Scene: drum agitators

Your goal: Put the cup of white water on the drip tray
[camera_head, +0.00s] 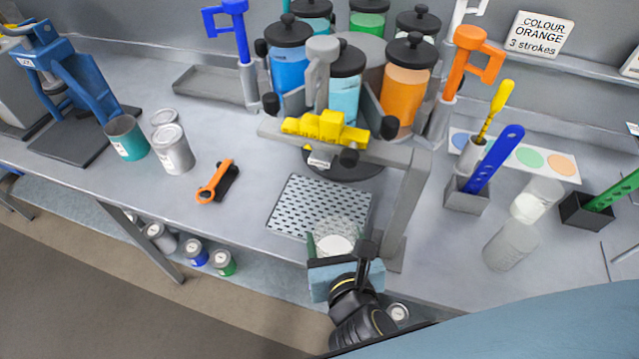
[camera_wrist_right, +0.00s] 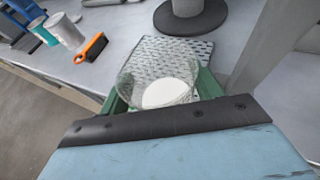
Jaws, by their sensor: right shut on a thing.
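The cup of white water (camera_head: 336,240) is a clear cup with white liquid low inside, upright at the near right corner of the drip tray. My right gripper (camera_head: 338,254) is shut on the cup, with its green fingers on either side. In the right wrist view the cup (camera_wrist_right: 160,80) sits between the fingers (camera_wrist_right: 165,95) and overlaps the near part of the tray. The drip tray (camera_head: 300,205) is a grey perforated plate, also seen in the wrist view (camera_wrist_right: 205,52). Whether the cup's base touches the tray is hidden. My left gripper is not in view.
A grey frame post (camera_head: 405,205) stands close right of the cup, under a bar with a yellow piece (camera_head: 326,129). Colour canisters (camera_head: 405,80) stand behind.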

